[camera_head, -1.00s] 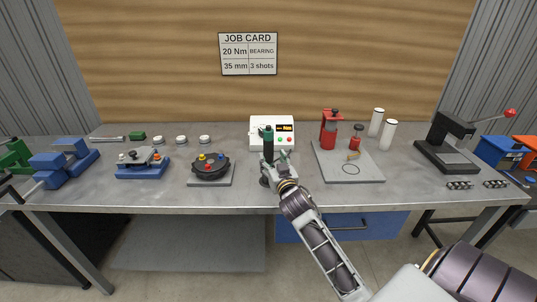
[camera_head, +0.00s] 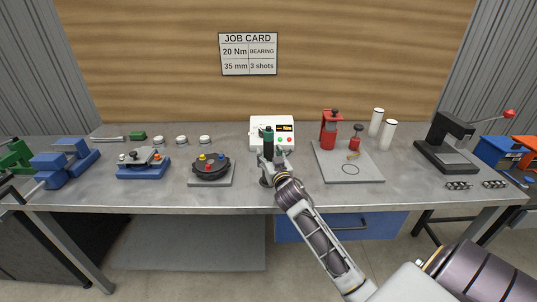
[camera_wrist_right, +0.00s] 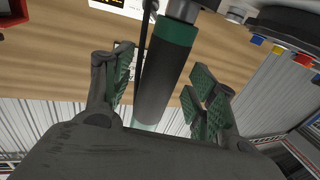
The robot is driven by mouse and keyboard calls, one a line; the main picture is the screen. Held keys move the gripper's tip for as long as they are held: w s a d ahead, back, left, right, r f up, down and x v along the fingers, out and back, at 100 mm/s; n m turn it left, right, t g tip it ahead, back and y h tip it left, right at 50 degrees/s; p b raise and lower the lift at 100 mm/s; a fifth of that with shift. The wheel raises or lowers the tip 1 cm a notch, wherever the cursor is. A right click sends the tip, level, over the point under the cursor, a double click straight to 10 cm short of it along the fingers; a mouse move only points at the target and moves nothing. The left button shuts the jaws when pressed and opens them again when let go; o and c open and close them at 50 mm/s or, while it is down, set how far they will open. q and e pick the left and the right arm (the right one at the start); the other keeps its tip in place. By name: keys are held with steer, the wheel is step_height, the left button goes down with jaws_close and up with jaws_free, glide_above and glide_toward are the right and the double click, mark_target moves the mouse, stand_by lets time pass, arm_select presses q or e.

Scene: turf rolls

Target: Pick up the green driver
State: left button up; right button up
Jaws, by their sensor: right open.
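The green driver (camera_head: 268,138) stands upright near the middle of the workbench, in front of a white box with a small display. It has a dark body with green parts. In the right wrist view the driver (camera_wrist_right: 165,78) runs between the two green-padded fingers, its green band near the top of the picture. My right gripper (camera_head: 272,160) is at the driver, with its fingers open on either side. A gap shows beside each finger in the wrist view, so I see no firm grip. My left gripper is not in view.
The white display box (camera_head: 285,122) is close behind the driver. A round dark fixture with coloured knobs (camera_head: 210,168) sits to the left. A grey plate (camera_head: 350,174) with a red press (camera_head: 329,132) stands to the right. The bench front between them is fairly clear.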

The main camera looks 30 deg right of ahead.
mark_target(269, 130)
steer(key=shift+w+d, duration=0.2)
steer(key=shift+w, duration=0.55)
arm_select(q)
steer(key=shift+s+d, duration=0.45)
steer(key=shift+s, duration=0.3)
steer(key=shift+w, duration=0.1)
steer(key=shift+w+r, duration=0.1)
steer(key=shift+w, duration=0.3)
arm_select(e)
steer(key=c, duration=1.2)
steer(key=shift+r, duration=0.15)
steer(key=shift+c, duration=0.2)
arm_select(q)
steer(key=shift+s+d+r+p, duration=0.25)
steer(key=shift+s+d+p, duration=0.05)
arm_select(e)
steer(key=shift+r, duration=4.9)
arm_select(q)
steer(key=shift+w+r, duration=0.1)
arm_select(e)
steer(key=shift+r, duration=0.1)
